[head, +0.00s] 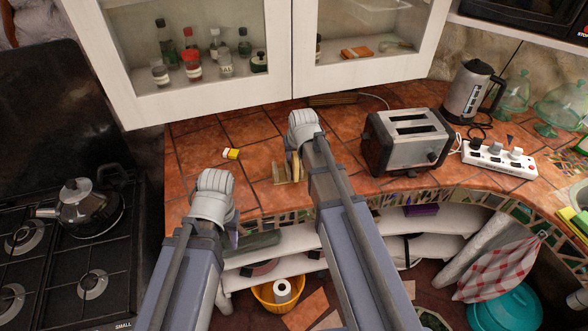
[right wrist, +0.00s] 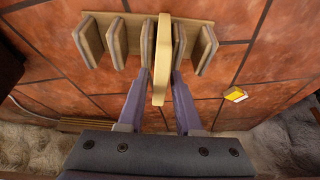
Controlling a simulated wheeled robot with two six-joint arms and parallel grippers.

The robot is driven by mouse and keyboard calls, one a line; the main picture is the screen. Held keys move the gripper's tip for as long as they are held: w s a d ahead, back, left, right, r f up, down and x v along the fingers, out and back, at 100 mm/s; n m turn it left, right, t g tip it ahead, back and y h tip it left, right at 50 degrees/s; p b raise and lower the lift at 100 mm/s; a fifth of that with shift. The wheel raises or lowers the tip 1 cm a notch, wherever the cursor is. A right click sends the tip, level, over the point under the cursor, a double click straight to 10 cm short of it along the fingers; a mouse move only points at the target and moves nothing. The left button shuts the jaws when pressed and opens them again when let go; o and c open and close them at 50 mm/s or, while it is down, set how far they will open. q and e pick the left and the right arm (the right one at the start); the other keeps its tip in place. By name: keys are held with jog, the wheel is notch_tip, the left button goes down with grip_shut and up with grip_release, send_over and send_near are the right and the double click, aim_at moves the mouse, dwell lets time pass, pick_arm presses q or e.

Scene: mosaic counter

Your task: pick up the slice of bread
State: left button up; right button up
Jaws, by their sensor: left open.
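The slice of bread (right wrist: 163,58) stands on edge in a wooden toast rack (right wrist: 120,30) with several upright slats. In the head view, the slice (head: 296,167) and rack (head: 281,181) show on the tiled counter, partly behind my right arm. My right gripper (right wrist: 162,75) is open, with one finger on each side of the slice and narrow gaps between. My left gripper (head: 232,239) is low at the counter's front edge, apart from the bread, mostly hidden behind its own wrist.
A toaster (head: 410,140) stands right of the rack, with a kettle (head: 473,92) and power strip (head: 498,158) beyond. A small yellow and white item (head: 231,154) lies left of the rack. Wall cabinets (head: 285,95) overhang the back. A stove (head: 75,245) is at left.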

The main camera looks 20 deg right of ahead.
jog(key=shift+x, duration=0.8)
pick_arm(q)
jog(key=shift+f, duration=0.6)
pick_arm(e)
jog(key=shift+r, duration=0.1)
grip_shut()
notch_tip(320, 180, up, 10)
jog(key=p, duration=0.9)
jog(key=shift+r+p, duration=0.1)
jog(key=shift+p, duration=0.3)
pick_arm(q)
notch_tip(320, 180, up, 10)
pick_arm(e)
jog(key=shift+s, duration=0.1)
